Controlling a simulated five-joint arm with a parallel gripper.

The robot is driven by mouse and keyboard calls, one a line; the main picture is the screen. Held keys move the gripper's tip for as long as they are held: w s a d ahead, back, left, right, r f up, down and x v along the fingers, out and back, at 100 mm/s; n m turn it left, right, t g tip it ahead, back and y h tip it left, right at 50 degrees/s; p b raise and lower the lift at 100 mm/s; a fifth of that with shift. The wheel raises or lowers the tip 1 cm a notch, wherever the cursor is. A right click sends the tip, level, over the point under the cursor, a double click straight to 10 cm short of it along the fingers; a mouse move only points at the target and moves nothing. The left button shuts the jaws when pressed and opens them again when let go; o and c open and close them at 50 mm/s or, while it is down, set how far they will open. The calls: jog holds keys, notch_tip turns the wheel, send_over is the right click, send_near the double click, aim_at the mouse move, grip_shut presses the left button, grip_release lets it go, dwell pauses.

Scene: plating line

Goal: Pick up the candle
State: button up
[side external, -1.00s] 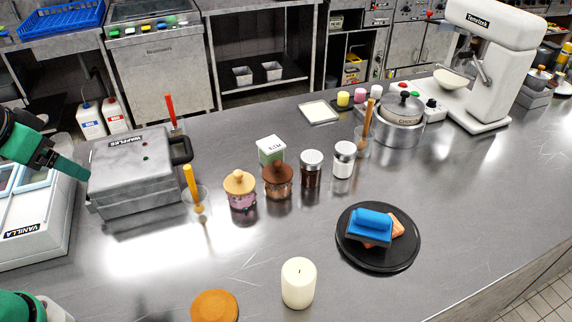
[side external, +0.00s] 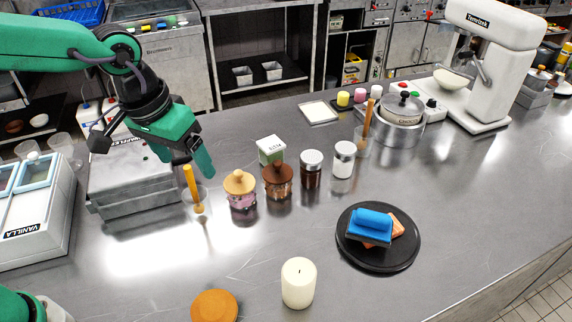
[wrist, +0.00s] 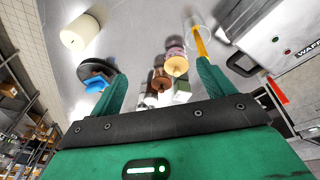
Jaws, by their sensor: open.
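The candle (side external: 298,283) is a cream-white upright cylinder with a dark wick. It stands on the steel counter near the front middle in the side view. It also shows at the upper left of the wrist view (wrist: 80,33). My gripper (side external: 205,172) is green and hangs above the waffle maker and the orange-handled dipper, well behind and to the left of the candle. In the wrist view its two fingers (wrist: 162,88) are spread apart with nothing held between them; jars show beyond them. In the side view the far finger is partly hidden.
Behind the candle stand a yellow-lidded jar (side external: 240,190), a brown-lidded jar (side external: 278,181) and other jars. A black plate (side external: 409,255) with a blue-handled tool is to its right. An orange round lid (side external: 214,306) lies to its left.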

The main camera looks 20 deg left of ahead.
aim_at(300, 272)
jog(key=d+f, duration=0.4)
jog(key=d, duration=0.3)
jog(key=s+d+f+g, duration=0.1)
jog(key=d+f, duration=0.4)
jog(key=d, duration=0.2)
jog(key=s+d+f+g+y, duration=0.1)
jog(key=d+f, duration=0.3)
jog(key=d, duration=0.4)
jog(key=shift+s+d+f+m, duration=0.1)
jog(key=shift+s+f+m, duration=0.1)
jog(key=shift+m, duration=0.1)
jog(key=shift+w+f, duration=0.1)
jog(key=shift+f, duration=3.8)
jog(key=c, duration=1.2)
